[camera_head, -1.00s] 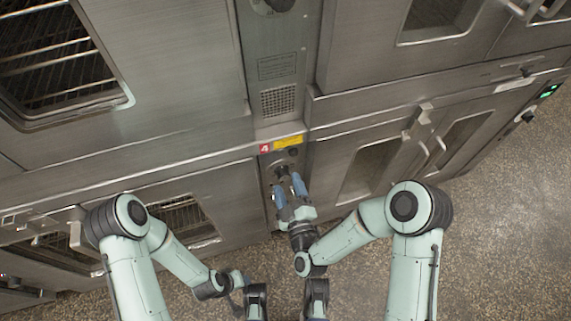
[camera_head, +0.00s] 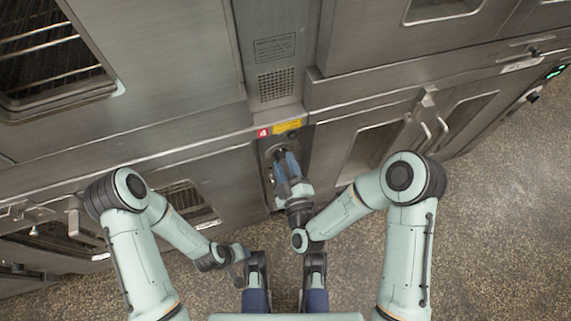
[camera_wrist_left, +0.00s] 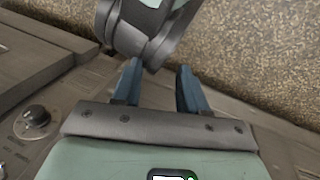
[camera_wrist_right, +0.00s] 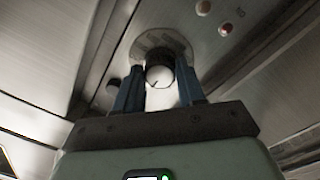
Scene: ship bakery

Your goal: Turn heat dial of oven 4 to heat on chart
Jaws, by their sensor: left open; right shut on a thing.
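In the right wrist view the heat dial (camera_wrist_right: 160,76), a round knob with a bright face, sits between the fingertips, in front of a round plate (camera_wrist_right: 146,43). The gripper is shut on it. The dial's setting is too blurred to read. My left gripper (camera_wrist_left: 157,75) is open and empty, low beside the ovens. No heat chart is legible.
A dark knob (camera_wrist_left: 35,117) shows on a panel in the left wrist view. Oven doors with windows and handles (camera_head: 426,128) flank the panel. Speckled floor (camera_head: 480,220) lies open at the right.

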